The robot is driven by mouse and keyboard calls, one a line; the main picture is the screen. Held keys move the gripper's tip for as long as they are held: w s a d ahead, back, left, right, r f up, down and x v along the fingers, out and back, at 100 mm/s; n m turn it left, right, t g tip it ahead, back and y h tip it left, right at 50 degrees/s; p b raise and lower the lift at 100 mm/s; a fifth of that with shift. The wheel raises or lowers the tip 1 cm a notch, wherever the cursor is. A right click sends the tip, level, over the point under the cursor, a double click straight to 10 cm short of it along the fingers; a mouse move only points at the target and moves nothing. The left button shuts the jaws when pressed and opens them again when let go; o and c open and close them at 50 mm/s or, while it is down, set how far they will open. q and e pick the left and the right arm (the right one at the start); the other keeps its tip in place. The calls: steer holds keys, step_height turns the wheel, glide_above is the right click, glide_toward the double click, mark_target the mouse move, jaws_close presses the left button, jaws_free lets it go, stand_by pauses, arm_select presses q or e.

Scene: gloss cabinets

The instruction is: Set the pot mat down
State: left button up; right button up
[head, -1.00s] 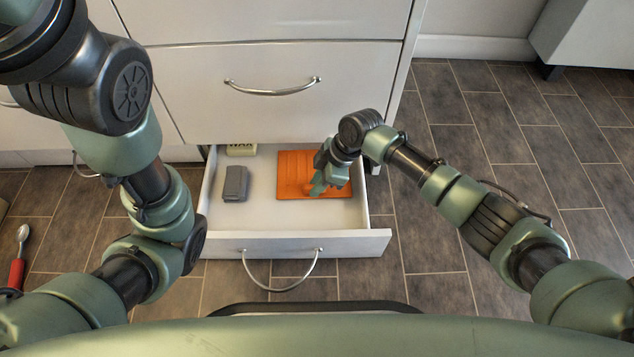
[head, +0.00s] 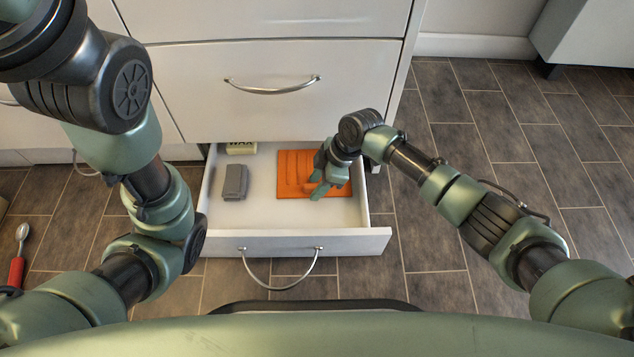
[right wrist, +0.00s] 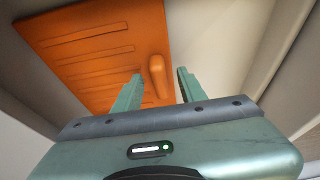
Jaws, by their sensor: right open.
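The orange pot mat (head: 292,175) lies flat in the open bottom drawer, towards its back right. In the right wrist view the pot mat (right wrist: 95,50) shows grooves and a raised rounded handle (right wrist: 157,75). My right gripper (head: 317,190) is over the mat's right part, pointing down. In the right wrist view its two fingers (right wrist: 160,85) are apart, with nothing held between them, and the handle lies just beyond the gap. Whether a finger touches the mat is unclear. My left arm comes in at the left of the head view; its gripper is not visible.
The drawer (head: 345,213) also holds a grey block (head: 234,182) at left and a pale box marked WAX (head: 241,148) at the back. The drawer front has a curved handle (head: 280,284). A red-handled spoon (head: 17,265) shows at far left. White drawer floor is free in front.

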steer(key=p+v, duration=0.5)
steer(key=v, duration=0.2)
steer(key=shift+r, duration=0.1)
steer(key=shift+d+r+p, duration=0.15)
steer(key=shift+r+p, duration=0.1)
steer(key=shift+p, duration=0.15)
stand_by(0.3)
